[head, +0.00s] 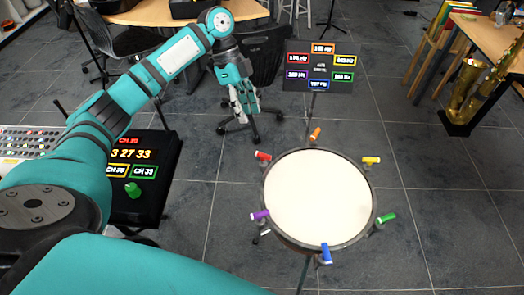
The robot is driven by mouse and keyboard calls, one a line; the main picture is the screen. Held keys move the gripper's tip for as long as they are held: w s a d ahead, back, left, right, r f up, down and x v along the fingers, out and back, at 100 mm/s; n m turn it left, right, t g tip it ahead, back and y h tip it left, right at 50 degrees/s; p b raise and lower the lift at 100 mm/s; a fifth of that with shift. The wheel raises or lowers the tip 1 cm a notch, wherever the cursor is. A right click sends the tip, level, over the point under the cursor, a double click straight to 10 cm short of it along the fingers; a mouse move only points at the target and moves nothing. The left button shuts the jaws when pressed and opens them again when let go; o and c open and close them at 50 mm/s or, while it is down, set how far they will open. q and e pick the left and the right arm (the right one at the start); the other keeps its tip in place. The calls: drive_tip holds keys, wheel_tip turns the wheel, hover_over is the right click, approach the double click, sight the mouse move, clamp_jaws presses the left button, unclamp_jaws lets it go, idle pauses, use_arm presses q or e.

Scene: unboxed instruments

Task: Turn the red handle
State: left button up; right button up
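A round drum with a white head (318,198) stands right of centre in the head view. Coloured handles sit around its rim. The red handle (263,156) is at the drum's upper left. My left gripper (244,118) hangs pointing down, above and a little left of the red handle in the picture, apart from it. Its fingers look close together, but they are too small to tell whether it is open or shut. I see nothing held in it. My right gripper is not in view.
Orange (315,134), yellow (371,160), green (387,218), blue (326,254) and purple (260,215) handles ring the drum. A dark display panel (320,67) stands behind it. A black device (148,178) is at left, and brass instruments (465,95) are at right.

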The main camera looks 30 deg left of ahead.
use_arm(q)
approach(262, 154)
drive_tip(key=f, duration=0.2)
drive_tip(key=x, duration=0.3)
drive_tip(key=p+x, duration=0.1)
drive_tip(key=x, duration=0.3)
drive_tip(key=shift+s+d+f, duration=0.1)
drive_tip(key=shift+d, duration=0.25)
drive_tip(key=shift+d+f, duration=0.15)
drive_tip(key=shift+f, duration=0.2)
drive_tip(key=shift+s+f, duration=0.1)
drive_tip(key=shift+f, duration=0.2)
drive_tip(key=shift+c, duration=0.4)
drive_tip(key=shift+d, duration=0.1)
clamp_jaws()
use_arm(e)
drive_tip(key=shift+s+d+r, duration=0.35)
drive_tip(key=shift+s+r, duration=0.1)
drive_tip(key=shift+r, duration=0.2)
